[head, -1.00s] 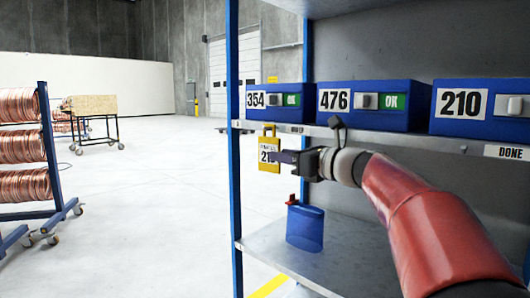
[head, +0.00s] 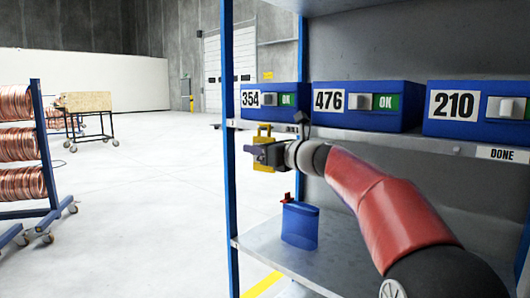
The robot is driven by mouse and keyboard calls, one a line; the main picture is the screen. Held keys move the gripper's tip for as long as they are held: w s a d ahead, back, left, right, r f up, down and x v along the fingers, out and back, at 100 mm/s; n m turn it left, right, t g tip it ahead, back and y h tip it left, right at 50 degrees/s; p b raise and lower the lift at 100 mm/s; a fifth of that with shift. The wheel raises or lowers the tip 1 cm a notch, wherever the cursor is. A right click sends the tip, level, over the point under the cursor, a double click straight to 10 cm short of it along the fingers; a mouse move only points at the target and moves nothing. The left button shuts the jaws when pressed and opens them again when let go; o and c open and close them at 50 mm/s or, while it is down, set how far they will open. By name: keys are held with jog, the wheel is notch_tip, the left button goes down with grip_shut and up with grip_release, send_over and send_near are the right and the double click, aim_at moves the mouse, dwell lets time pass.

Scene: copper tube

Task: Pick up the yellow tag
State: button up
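The yellow tag (head: 264,131) is at the left end of the upper shelf, in front of the shelf edge below the box marked 354. Its top loop and lower edge show; its middle and its printed number are hidden by my gripper. My gripper (head: 257,153) reaches in from the right and overlaps the tag in the picture. I cannot tell whether its fingers are open or shut, or whether they touch the tag.
Blue boxes marked 354 (head: 268,97), 476 (head: 350,112) and 210 (head: 480,120) stand on the upper shelf. A blue holder (head: 300,226) with a red piece stands on the lower shelf (head: 345,262). A blue post (head: 228,180) stands left of the tag.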

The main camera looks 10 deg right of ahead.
grip_shut()
jog(key=shift+r, duration=0.1)
jog(key=shift+r, duration=0.3)
jog(key=s+a+b, duration=0.1)
jog(key=s+a, duration=0.9)
jog(key=a, duration=0.4)
jog(key=shift+s+a+b, duration=0.25)
jog(key=shift+s+b, duration=0.05)
jog(key=shift+b, duration=0.05)
